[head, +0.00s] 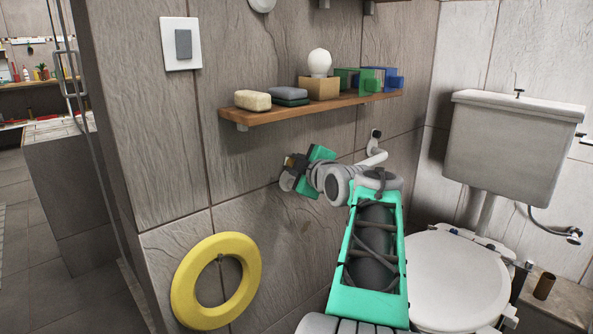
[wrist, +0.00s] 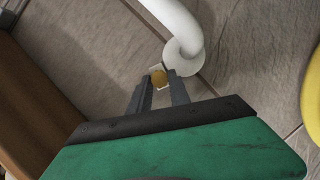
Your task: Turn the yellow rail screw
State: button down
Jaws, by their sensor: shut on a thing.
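The yellow rail screw (wrist: 158,76) shows in the wrist view between the tips of my gripper's fingers, beside the round end of the white rail (wrist: 180,30). My gripper (wrist: 158,90) is shut on the screw. In the head view my gripper (head: 287,174) is at the tiled wall below the shelf, and the screw is hidden there. Part of the white rail (head: 374,159) shows in the head view behind my arm; the rest is covered.
A yellow ring (head: 190,280) hangs on the wall below left. A toilet (head: 462,275) stands at right, close to my arm. Open floor shows at far left.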

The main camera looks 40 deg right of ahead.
dwell(0.4)
jog(key=c, duration=1.2)
grip_release()
jog(key=p+v, duration=0.2)
jog(key=v, duration=0.5)
jog(key=shift+s, duration=0.4)
jog(key=shift+a, duration=0.15)
